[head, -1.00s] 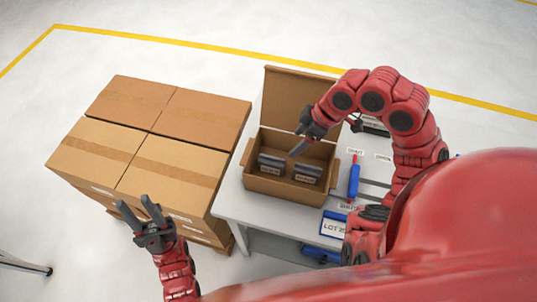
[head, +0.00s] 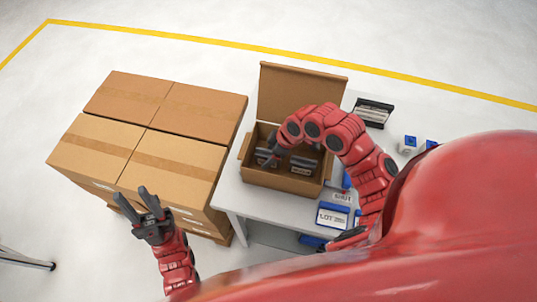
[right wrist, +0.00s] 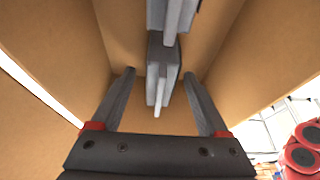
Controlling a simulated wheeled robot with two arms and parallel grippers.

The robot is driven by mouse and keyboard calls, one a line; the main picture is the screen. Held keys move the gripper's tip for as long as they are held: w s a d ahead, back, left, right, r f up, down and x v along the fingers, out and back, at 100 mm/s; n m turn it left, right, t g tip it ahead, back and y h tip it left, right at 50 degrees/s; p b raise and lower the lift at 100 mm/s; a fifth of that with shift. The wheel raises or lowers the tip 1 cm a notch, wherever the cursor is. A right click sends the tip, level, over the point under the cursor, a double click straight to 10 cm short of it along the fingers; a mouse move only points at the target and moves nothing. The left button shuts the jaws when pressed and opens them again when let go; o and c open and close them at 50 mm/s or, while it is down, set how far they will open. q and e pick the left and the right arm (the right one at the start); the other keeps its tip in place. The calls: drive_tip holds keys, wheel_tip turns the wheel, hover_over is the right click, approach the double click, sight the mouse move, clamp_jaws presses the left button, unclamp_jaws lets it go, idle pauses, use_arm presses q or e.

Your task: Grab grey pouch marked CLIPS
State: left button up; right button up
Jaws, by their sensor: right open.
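An open cardboard box (head: 281,181) on the table holds two dark grey pouches, a left pouch (head: 264,156) and a right pouch (head: 303,165). Their pale labels are too small to read, so I cannot tell which says CLIPS. My right gripper (right wrist: 158,75) is inside the box, open. In the right wrist view a grey pouch (right wrist: 160,60) stands edge-on between and beyond the fingers, with a lighter grey one (right wrist: 175,12) above it. In the head view my right arm partly hides the box. My left gripper (head: 137,198) is open and empty, left of the table.
Large stacked cartons (head: 150,140) stand left of the table (head: 228,192). The box's raised back flap (head: 301,98) and its walls surround the right gripper. A blue LOT bin (head: 333,215), a black tray (head: 373,112) and small blue-and-white items (head: 409,145) lie to the right.

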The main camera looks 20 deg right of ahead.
drive_tip(key=shift+w+a+f, duration=0.1)
drive_tip(key=shift+w+f, duration=0.05)
drive_tip(key=shift+f, duration=0.55)
clamp_jaws()
